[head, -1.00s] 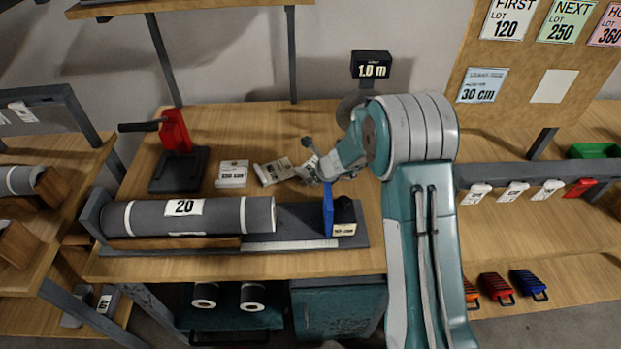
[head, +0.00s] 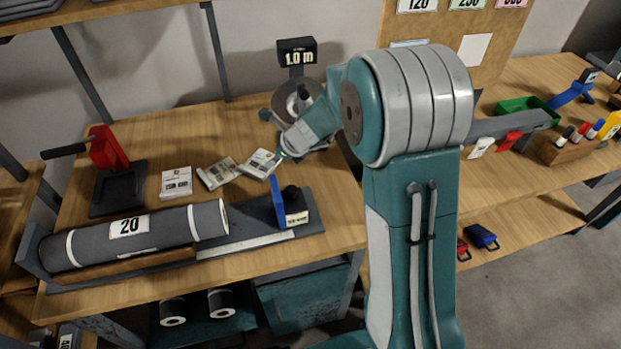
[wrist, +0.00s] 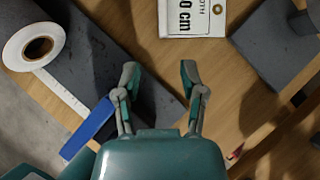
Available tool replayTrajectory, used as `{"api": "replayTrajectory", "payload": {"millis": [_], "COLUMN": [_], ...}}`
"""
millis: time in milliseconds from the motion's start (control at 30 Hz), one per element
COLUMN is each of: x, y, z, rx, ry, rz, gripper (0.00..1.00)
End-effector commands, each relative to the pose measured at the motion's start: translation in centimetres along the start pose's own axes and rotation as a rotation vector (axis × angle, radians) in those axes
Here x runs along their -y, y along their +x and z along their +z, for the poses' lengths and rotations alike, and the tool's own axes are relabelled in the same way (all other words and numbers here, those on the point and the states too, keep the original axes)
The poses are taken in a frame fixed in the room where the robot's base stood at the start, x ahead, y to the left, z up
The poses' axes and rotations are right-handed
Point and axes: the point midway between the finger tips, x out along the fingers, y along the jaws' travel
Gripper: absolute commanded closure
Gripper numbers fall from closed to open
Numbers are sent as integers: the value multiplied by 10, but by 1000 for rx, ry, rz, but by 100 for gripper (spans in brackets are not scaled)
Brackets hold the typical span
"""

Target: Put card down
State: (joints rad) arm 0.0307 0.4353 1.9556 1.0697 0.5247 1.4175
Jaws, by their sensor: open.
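Three white printed cards lie in a row on the wooden bench: a left card (head: 176,183), a middle card (head: 217,174) and a right card (head: 260,163). The right card lies beside my gripper in the head view. My gripper's fingers are mostly hidden there behind its own wrist. In the wrist view my gripper (wrist: 160,80) is open, with nothing between its fingers. A card marked "0 cm" (wrist: 190,25) lies flat beyond the fingertips, apart from them. I cannot tell for sure which of the three it is.
A grey roll marked 20 (head: 130,232) lies in a measuring tray with a blue stop (head: 277,200). Bare bench lies behind the cards.

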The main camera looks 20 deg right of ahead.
Motion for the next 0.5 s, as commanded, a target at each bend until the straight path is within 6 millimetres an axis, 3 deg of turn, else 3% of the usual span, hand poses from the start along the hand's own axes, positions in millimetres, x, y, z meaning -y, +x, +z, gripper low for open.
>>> {"api": "replayTrajectory", "payload": {"millis": [133, 267, 500], "x": [-14, -40, -88], "y": [-32, -80, -160], "z": [10, 16, 4], "rx": [2, -15, -89], "ry": [-190, -508, -1114], "rz": [1, 4, 14], "gripper": [47, 47, 47]}}
